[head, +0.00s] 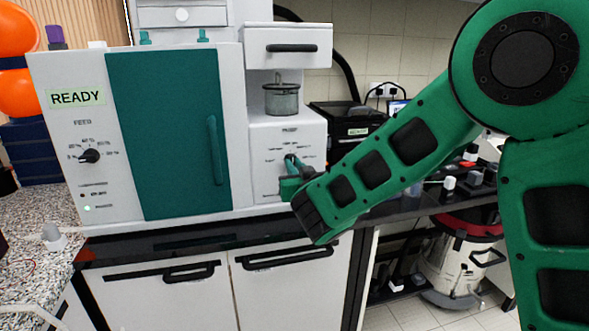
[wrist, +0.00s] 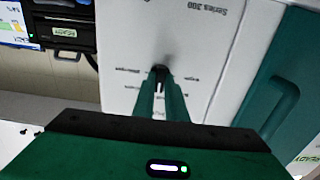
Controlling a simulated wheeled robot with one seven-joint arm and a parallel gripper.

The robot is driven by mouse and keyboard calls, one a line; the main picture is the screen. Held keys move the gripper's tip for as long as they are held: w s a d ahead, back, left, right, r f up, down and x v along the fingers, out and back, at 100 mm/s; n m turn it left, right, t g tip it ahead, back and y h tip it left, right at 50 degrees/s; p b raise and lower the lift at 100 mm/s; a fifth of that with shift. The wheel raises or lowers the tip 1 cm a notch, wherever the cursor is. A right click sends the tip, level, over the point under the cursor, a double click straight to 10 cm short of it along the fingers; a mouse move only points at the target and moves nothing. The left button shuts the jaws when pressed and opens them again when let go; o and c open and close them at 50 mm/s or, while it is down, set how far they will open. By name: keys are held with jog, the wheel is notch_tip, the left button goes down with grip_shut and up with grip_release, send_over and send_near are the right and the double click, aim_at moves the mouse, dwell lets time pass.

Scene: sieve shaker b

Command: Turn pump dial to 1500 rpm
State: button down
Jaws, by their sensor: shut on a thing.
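The pump dial (wrist: 161,69) is a small dark knob on the white front panel of the machine, in the upper middle of the wrist view. My gripper (wrist: 160,80) is shut on it, with its two green fingers reaching up from below on either side. Small printed labels surround the dial, too blurred to read, so I cannot tell its setting. In the head view my gripper (head: 292,162) is at the white panel (head: 270,138) below the glass jar, and the fingers and arm hide most of the dial.
A glass jar (head: 281,98) stands in the recess above the panel. A large teal door (head: 165,130) with a handle is to the left. Further left are a READY label (head: 77,97) and a black feed dial (head: 89,156). A black device (head: 345,122) stands right of the machine.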

jog(key=shift+d+f, duration=0.1)
jog(key=shift+f, duration=0.2)
jog(key=c, duration=1.8)
grip_release()
jog(key=shift+r, duration=0.15)
jog(key=v, duration=1)
jog(key=shift+s, duration=0.3)
jog(key=shift+d, duration=0.1)
